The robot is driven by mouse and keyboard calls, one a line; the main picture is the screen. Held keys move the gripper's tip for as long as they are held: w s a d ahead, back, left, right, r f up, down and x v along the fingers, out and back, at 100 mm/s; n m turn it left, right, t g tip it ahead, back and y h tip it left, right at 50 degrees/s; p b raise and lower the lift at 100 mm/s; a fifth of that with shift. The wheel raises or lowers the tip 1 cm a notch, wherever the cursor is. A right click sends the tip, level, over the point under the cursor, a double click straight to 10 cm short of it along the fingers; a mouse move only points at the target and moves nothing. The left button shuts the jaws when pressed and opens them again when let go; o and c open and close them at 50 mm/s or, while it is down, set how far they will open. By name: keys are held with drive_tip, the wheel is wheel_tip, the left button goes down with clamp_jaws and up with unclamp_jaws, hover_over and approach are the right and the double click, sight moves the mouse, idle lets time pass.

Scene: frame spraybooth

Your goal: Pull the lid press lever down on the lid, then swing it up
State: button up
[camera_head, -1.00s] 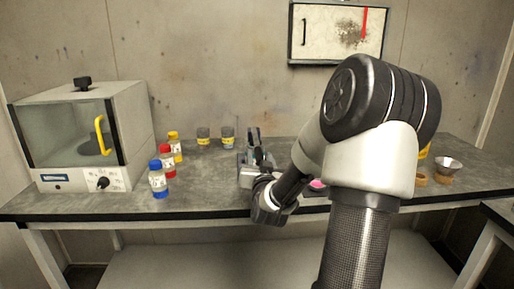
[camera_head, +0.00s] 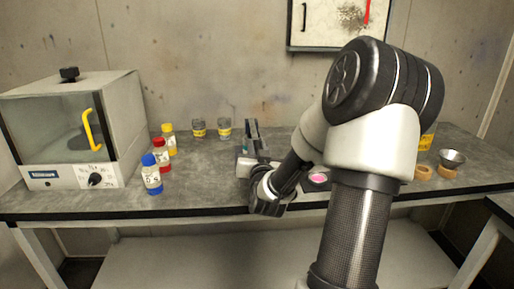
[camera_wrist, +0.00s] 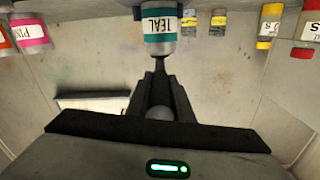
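A can with a teal label reading TEAL (camera_wrist: 160,28) shows upside down at the top of the wrist view, which is inverted. A dark lever arm (camera_wrist: 160,68) runs from the can's lid end toward my wrist and ends in a grey ball knob (camera_wrist: 159,113). My gripper (camera_wrist: 161,95) has its two dark fingers close on both sides of the knob. In the head view its fingertips are hidden.
A glass-fronted box (camera_head: 70,130) with a yellow handle stands at left. Blue (camera_head: 151,175), red (camera_head: 162,157) and yellow-capped (camera_head: 169,140) bottles stand beside it. Two small cans (camera_head: 198,129) stand behind. A pink-topped item (camera_head: 318,179) and a metal bowl (camera_head: 452,158) lie to the right.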

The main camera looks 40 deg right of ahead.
clamp_jaws()
wheel_tip(320, 180, up, 2)
drive_tip(key=p, duration=0.3)
drive_tip(key=shift+r+y, duration=0.2)
drive_tip(key=shift+y, duration=0.1)
drive_tip(key=shift+w+r+g+p, duration=0.15)
drive_tip(key=shift+r+g+p, duration=0.4)
drive_tip(key=shift+p, duration=0.7)
drive_tip(key=shift+f, duration=0.1)
drive_tip(key=o, duration=0.9)
unclamp_jaws()
drive_tip(key=shift+y, duration=0.3)
